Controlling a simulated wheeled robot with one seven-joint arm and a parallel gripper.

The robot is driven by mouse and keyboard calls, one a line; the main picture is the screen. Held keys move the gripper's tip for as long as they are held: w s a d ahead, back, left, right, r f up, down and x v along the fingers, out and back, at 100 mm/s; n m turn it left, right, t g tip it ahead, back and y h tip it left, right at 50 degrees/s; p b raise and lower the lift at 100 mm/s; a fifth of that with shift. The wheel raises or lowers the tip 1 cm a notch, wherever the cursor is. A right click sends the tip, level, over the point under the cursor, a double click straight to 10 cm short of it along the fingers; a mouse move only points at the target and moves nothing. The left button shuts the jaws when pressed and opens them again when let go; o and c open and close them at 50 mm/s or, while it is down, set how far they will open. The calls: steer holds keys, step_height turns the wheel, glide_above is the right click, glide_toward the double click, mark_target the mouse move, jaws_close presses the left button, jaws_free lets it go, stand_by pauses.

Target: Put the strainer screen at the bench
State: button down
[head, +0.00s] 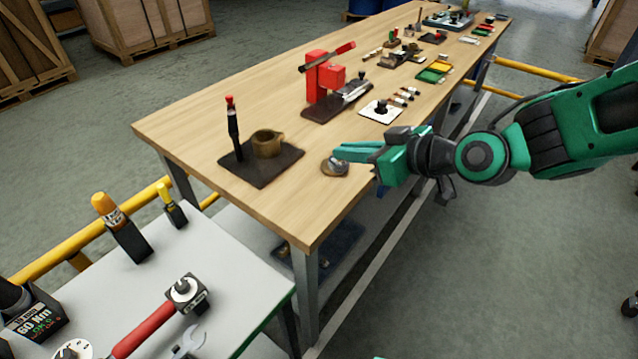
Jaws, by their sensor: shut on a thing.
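My gripper (340,154) is at the front edge of the long wooden bench (225,115), with its green fingers pointing left over the top. It is shut on a small round greyish-brown piece, which looks like the strainer screen (334,168). The piece is at or just above the bench surface; I cannot tell whether it touches. The fingers hide part of its upper side.
A dark mat (255,177) with a brown cup (267,143) and an upright red-tipped tool (233,125) lies left of my gripper. A red press (325,80) stands behind. Bare wood surrounds the held piece. A grey table (215,255) with tools stands in front.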

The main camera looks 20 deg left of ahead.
steer(key=s+a+r+n+g+y, duration=0.15)
steer(key=s+a+n+g, duration=0.3)
steer(key=s, duration=0.75)
steer(key=shift+m+t, duration=0.35)
steer(key=shift+m, duration=0.1)
steer(key=w+a+f, duration=0.1)
steer(key=w+f, duration=0.1)
steer(key=w, duration=0.1)
steer(key=w+f, duration=0.2)
steer(key=w, duration=0.2)
steer(key=w+a+f, duration=0.1)
steer(key=w+f, duration=0.1)
steer(key=w, duration=0.1)
steer(key=shift+w+a, duration=0.3)
steer(key=shift+a, duration=0.05)
steer(key=shift+f, duration=2.05)
steer(key=c, duration=1.8)
jaws_free()
steer(key=shift+c, duration=0.2)
steer(key=v, duration=1.2)
steer(key=shift+r, duration=0.1)
